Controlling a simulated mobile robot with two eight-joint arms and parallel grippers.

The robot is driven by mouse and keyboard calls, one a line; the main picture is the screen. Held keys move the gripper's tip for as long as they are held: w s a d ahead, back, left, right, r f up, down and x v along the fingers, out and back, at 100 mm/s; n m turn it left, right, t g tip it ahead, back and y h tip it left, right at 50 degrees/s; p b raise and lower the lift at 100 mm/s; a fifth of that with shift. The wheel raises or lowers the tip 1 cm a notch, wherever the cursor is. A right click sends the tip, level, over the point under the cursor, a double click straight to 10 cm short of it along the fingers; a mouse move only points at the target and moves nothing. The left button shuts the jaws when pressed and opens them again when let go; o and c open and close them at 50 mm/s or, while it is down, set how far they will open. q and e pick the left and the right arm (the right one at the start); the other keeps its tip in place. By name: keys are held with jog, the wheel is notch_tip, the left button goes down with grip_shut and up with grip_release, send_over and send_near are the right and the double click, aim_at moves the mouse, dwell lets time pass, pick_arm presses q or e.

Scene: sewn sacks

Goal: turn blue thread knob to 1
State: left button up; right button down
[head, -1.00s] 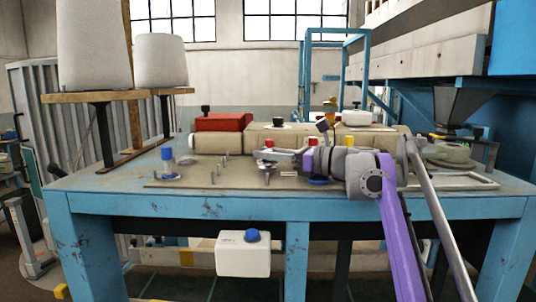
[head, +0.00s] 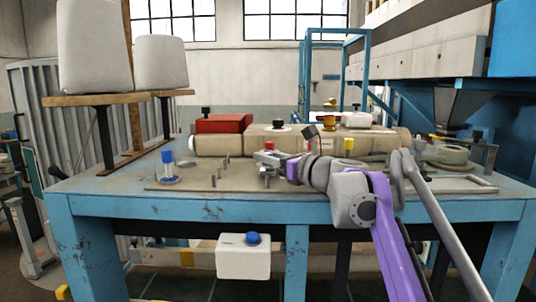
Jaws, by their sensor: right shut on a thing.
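The blue thread knob (head: 167,157) stands upright on its post at the left of the tabletop, above a round blue-edged base (head: 169,179). Nothing touches it; its setting mark is too small to read. My right gripper (head: 263,158) reaches in from the right, well to the right of the blue knob. Its jaws are shut at a red-topped knob (head: 269,146), whose lower part they hide. My left gripper is not in view.
A yellow-topped knob (head: 349,143) stands behind my right arm. Short pins stand between the blue knob and my gripper. A white box with a blue button (head: 243,257) hangs below the blue table (head: 190,208).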

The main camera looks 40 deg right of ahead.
jog(key=m+h, duration=0.1)
jog(key=h, duration=0.1)
jog(key=m+h+p, duration=0.1)
jog(key=m+h, duration=0.1)
jog(key=shift+a+r+h+p, duration=0.15)
jog(key=shift+h+p, duration=0.15)
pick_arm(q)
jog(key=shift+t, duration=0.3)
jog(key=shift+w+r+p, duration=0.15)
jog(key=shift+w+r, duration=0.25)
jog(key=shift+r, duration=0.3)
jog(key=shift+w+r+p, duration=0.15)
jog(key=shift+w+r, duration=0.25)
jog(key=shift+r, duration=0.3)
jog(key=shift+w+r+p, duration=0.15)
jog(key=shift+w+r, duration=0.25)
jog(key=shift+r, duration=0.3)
pick_arm(e)
jog(key=shift+m+g+h, duration=0.5)
jog(key=shift+m+h, duration=0.4)
jog(key=shift+h, duration=0.5)
jog(key=c, duration=0.6)
grip_release()
